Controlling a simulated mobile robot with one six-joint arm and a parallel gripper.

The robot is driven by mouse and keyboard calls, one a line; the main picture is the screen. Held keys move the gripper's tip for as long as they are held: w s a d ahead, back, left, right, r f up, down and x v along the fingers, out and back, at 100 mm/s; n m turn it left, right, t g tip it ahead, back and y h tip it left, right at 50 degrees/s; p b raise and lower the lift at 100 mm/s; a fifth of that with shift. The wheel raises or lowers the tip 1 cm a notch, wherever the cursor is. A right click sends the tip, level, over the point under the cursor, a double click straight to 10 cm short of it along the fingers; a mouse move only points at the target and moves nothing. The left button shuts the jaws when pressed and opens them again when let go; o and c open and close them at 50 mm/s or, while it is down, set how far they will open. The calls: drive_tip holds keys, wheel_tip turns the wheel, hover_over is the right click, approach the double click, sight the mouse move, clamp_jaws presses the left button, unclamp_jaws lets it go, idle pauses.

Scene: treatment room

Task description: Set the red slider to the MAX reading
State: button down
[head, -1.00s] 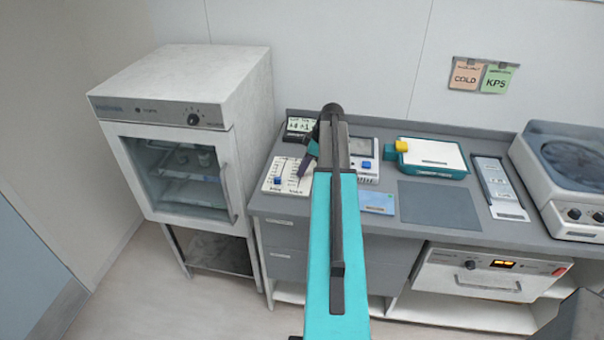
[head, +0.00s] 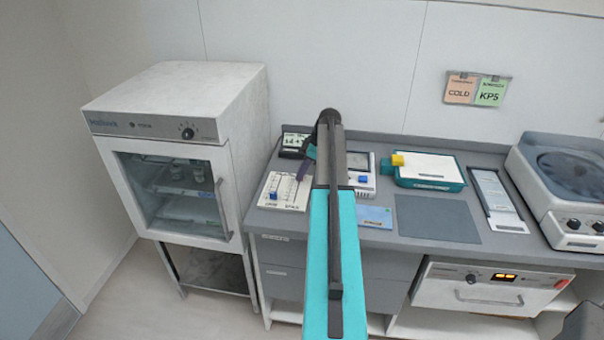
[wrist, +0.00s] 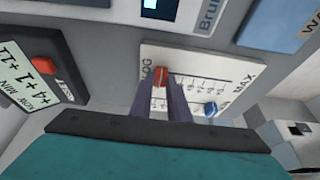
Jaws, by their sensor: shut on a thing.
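The white slider panel (head: 285,191) lies at the left end of the counter. In the wrist view the panel (wrist: 205,68) carries two scales, with MAX lettering at its right end and partly covered lettering at its left end. The red slider (wrist: 161,75) is near the left end, away from the MAX lettering. My gripper (wrist: 174,80) has its purple fingers shut on this knob; the fingers hide part of it and its scale. The blue slider (wrist: 211,108) is near the right end. In the head view my gripper (head: 301,174) reaches down to the panel.
A small display with a red button (wrist: 42,65) stands close beside the panel. A device with a blue button (head: 363,181), a teal box with a yellow part (head: 430,184) and a grey mat (head: 437,219) lie to the right. A glass-door cabinet (head: 180,150) stands left.

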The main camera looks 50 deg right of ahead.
drive_tip(key=shift+w+d+r, duration=0.15)
drive_tip(key=shift+d, duration=0.1)
drive_tip(key=c, duration=1.7)
unclamp_jaws()
drive_tip(key=shift+s+d+r, duration=0.1)
drive_tip(key=shift+s+r, duration=0.2)
drive_tip(key=shift+r, duration=0.15)
drive_tip(key=b+v, duration=0.4)
drive_tip(key=v, duration=0.8)
drive_tip(key=shift+s+r, duration=0.15)
drive_tip(key=shift+r, duration=0.1)
drive_tip(key=shift+r, duration=0.1)
